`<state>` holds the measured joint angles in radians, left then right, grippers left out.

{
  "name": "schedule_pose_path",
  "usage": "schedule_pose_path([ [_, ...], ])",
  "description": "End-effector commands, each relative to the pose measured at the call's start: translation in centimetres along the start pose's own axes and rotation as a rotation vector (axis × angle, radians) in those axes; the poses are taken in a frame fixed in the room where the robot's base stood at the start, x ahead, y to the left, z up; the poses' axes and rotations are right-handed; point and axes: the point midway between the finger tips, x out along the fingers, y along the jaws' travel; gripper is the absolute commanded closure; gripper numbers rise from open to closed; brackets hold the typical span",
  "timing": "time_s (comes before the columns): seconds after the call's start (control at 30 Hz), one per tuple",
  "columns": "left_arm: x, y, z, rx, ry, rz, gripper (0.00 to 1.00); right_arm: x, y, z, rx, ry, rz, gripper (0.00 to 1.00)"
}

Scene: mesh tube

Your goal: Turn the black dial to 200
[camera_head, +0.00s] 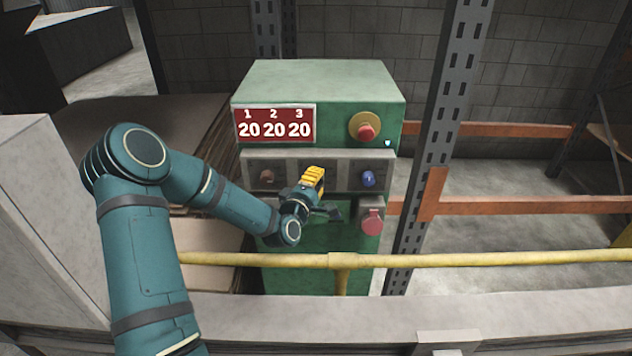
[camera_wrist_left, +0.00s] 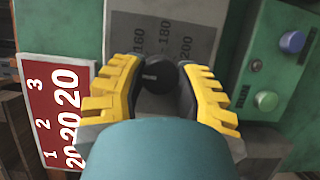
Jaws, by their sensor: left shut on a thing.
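The black dial (camera_wrist_left: 157,74) shows in the left wrist view between the yellow fingers of my left gripper (camera_wrist_left: 160,84). The gripper is shut on it. A grey scale plate (camera_wrist_left: 205,12) behind the dial carries the marks 160, 180 and 200. I cannot tell which mark the dial points to. In the head view my left gripper (camera_head: 313,182) reaches the grey front panel of the green machine (camera_head: 320,80) and hides the dial. My right gripper is not in view.
A red display (camera_head: 273,124) reads 20 under 1, 2 and 3. A red button (camera_head: 366,131) on a yellow ring, a blue knob (camera_head: 368,178) and a lower red button (camera_head: 372,222) sit nearby. A yellow rail (camera_head: 450,260) crosses in front; a grey post (camera_head: 437,140) stands right.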

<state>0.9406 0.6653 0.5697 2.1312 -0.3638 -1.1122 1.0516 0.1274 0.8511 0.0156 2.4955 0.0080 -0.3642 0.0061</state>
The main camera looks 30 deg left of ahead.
Motion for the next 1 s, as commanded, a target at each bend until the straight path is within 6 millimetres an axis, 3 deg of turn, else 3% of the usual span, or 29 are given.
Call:
schedule_pose_path([
  [0.37,0.0,0.1,0.0,0.090,0.000,-0.034,1.00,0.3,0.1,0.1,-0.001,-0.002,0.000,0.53],
  [1.0,0.1,0.4,0.1,0.612,0.001,-0.247,1.00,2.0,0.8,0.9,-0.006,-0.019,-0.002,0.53],
])
